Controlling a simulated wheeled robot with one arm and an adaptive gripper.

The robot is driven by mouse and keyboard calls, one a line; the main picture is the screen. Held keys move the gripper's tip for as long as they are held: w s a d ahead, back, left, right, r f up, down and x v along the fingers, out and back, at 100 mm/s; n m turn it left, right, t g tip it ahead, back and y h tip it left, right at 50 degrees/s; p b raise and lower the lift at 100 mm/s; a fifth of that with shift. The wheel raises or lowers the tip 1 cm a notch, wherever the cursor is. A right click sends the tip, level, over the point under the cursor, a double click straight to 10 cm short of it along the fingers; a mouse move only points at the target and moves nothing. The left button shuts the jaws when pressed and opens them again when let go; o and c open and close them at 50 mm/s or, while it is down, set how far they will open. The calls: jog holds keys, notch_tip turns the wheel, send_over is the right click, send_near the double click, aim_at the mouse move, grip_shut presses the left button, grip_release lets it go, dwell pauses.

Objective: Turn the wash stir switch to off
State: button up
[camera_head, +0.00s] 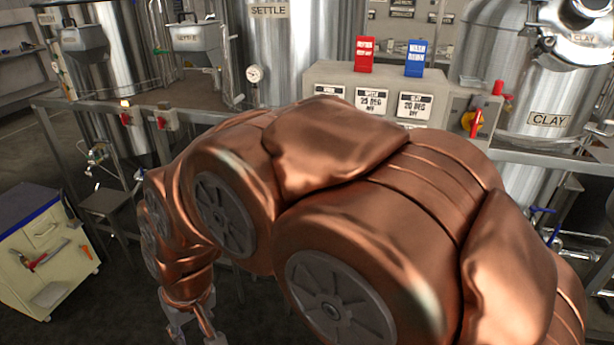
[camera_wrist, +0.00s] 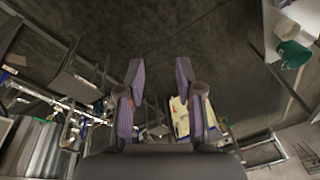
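Two small grey switch boxes with red handles sit on the rail at the left in the head view. The left switch box (camera_head: 128,112) has a lit orange lamp on top; the right switch box (camera_head: 165,120) shows no lit lamp. I cannot read labels on them, so I cannot tell which is the wash stir switch. My gripper (camera_head: 192,333) hangs low, below and to the right of both boxes, partly cut off by the frame's lower edge. In the wrist view, my gripper (camera_wrist: 160,95) has its two fingers apart with nothing between them.
Steel tanks stand behind the rail, including the SETTLE tank (camera_head: 300,55) and the CLAY tank (camera_head: 555,95). A grey control panel (camera_head: 340,75) is partly hidden by my arm. A cream cabinet (camera_head: 45,250) with tools stands at lower left. Dark floor is open between.

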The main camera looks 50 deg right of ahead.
jog(key=w+d+f+m+t+h+b, duration=0.2)
jog(key=w+d+m+t+b, duration=0.15)
jog(key=w+d, duration=0.55)
jog(key=w+d+f+m+t+h+b, duration=0.2)
jog(key=w+d+m+t, duration=0.15)
jog(key=w, duration=0.95)
jog(key=w+d+f+m+t+h+b, duration=0.1)
jog(key=w+d+m+h, duration=0.15)
jog(key=d, duration=0.55)
jog(key=w+d+m+h+b, duration=0.2)
jog(key=d+m+h, duration=0.1)
jog(key=d, duration=0.6)
jog(key=s+d+r+m+g+h+b, duration=0.1)
jog(key=s+d+m+g+h+b, duration=0.25)
jog(key=s+d+h, duration=0.55)
jog(key=s+d+m+g+h+b, duration=0.2)
jog(key=s+d+m+g+h, duration=0.3)
jog(key=d, duration=0.7)
jog(key=d+r+t+p, duration=0.1)
jog(key=d+r+t, duration=0.1)
jog(key=d, duration=0.4)
jog(key=shift+w+d+r+n+y, duration=0.15)
jog(key=shift+w+d+n+y, duration=0.05)
jog(key=shift+w+n+y, duration=0.2)
jog(key=shift+c, duration=0.3)
